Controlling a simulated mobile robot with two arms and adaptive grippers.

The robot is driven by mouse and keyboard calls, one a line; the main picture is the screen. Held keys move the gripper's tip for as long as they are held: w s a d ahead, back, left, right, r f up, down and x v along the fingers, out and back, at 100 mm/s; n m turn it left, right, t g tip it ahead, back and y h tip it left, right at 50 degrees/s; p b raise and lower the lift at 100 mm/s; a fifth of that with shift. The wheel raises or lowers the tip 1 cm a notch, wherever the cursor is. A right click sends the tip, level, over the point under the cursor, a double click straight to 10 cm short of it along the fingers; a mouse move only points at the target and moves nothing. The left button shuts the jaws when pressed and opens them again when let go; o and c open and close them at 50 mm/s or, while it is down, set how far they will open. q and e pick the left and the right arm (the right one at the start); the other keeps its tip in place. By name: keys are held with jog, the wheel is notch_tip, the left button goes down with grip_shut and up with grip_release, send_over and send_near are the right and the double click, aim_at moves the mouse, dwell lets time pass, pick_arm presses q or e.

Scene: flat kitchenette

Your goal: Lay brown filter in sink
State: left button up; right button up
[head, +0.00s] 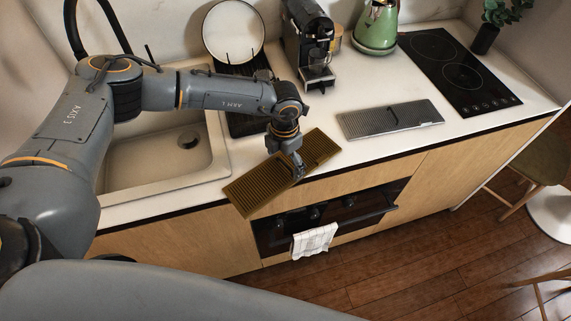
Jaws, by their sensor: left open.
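The brown filter (258,188) is a long ribbed panel at the counter's front edge, right of the sink. Its near left part shows past the edge, in front of the oven; I cannot tell whether it rests on the counter. My left gripper (299,174) is open at the filter's middle and hides a small part of it. I cannot tell whether the fingers touch the filter. The beige sink (205,160) is at the left, with a dark drain; my left arm passes over it and hides part of it. My right gripper is not in view.
A grey filter (390,119) lies on the counter to the right, near the black hob (460,75). A coffee machine (312,45), a green kettle (376,28) and a rack with a white plate (234,32) stand behind. A towel (314,240) hangs on the oven handle.

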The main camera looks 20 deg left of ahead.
pick_arm(q)
jog(key=c, duration=1.4)
jog(key=shift+r, duration=0.1)
